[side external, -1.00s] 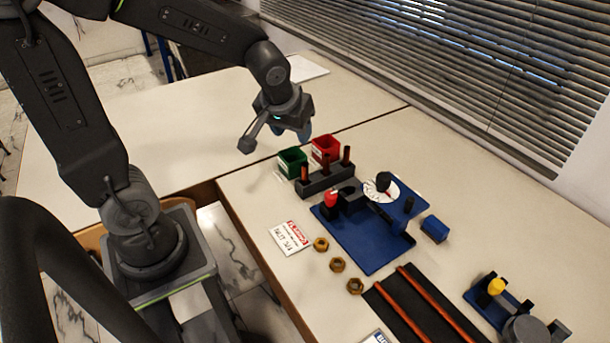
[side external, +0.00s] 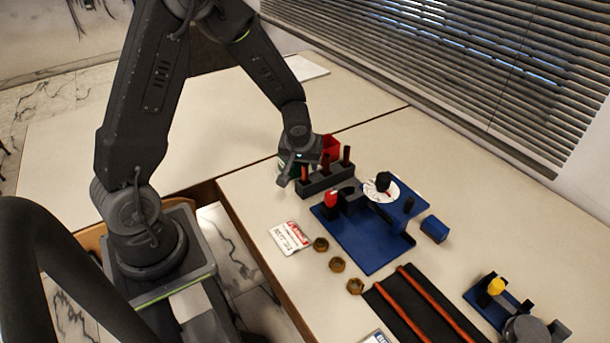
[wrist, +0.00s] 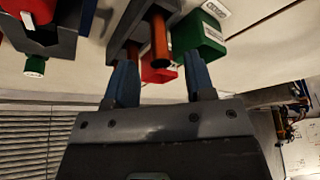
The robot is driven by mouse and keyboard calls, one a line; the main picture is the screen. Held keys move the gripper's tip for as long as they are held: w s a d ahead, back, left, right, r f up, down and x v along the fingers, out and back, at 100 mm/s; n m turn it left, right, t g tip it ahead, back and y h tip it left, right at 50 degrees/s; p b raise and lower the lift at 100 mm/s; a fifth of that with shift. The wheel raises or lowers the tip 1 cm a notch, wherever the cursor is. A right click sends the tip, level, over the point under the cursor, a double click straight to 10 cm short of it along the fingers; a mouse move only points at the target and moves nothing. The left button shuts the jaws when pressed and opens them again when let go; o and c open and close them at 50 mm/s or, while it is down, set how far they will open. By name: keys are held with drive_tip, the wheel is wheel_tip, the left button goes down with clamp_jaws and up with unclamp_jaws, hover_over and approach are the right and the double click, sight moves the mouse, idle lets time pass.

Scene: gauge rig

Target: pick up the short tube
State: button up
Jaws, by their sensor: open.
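A dark grey rack (side external: 326,180) holds upright orange-brown tubes: a left tube (side external: 305,173), a middle tube (side external: 325,162) and a right tube (side external: 346,155). I cannot tell surely which is the short one. My gripper (side external: 299,165) is above the rack's left end, close to the left tube; its fingers are mostly hidden in the side view. In the wrist view my gripper (wrist: 160,62) has its two blue fingers apart with nothing held. One tube (wrist: 160,40) shows between the fingers and another (wrist: 133,52) shows by the left finger.
A red bin (side external: 331,146) and a green bin (wrist: 196,38) stand behind the rack. A blue gauge plate (side external: 365,245) lies in front, with a blue block (side external: 434,229) to its right. A label card (side external: 290,237), several brass nuts (side external: 337,264) and a dark rod tray (side external: 400,318) lie nearer.

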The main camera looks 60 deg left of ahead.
sight(305, 178)
drive_tip(key=shift+x, duration=2.7)
drive_tip(key=shift+r, duration=0.1)
clamp_jaws()
